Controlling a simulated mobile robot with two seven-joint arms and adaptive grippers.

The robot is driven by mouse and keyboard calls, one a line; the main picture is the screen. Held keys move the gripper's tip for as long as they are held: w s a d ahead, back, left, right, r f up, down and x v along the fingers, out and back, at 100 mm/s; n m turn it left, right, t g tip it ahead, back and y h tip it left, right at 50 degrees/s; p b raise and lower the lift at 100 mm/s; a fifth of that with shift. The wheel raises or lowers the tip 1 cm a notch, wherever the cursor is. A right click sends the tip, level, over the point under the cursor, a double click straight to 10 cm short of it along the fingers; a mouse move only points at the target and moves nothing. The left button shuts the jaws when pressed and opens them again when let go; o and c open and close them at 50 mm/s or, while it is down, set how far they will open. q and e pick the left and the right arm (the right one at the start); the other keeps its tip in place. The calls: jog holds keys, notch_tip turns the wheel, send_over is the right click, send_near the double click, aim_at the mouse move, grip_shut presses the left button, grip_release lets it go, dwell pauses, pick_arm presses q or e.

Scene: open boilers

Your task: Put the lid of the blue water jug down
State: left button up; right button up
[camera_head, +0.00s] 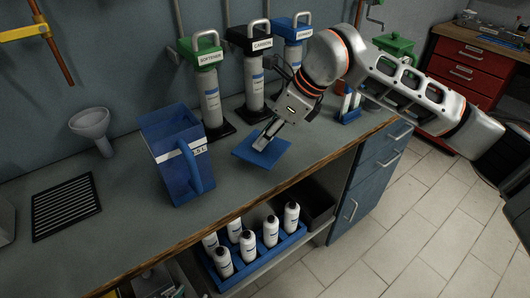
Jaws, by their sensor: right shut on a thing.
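The blue water jug (178,152) stands upright on the bench, its handle towards me and its top open. Its flat blue lid (257,156) is to the right of the jug, apart from it. My right gripper (265,140) is shut on the lid from above, its fingers at the lid's upper side. The lid is close to the bench top; I cannot tell whether it touches it. My left gripper is not in view.
Filter housings labelled SOFTENER (211,88) and CARBON (255,75) stand behind. A funnel (92,127) and a black grate (65,205) are at left. The bench front edge (290,182) is near the lid. Bottles fill a blue crate (262,262) below.

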aim_at(268, 148)
jog(key=shift+f, duration=2.5)
jog(key=shift+f, duration=0.1)
jog(key=o, duration=0.9)
jog(key=shift+f, duration=0.1)
jog(key=shift+r, duration=0.35)
jog(key=v, duration=1.1)
jog(key=shift+s+d+r, duration=0.15)
jog(key=shift+d+r, duration=0.1)
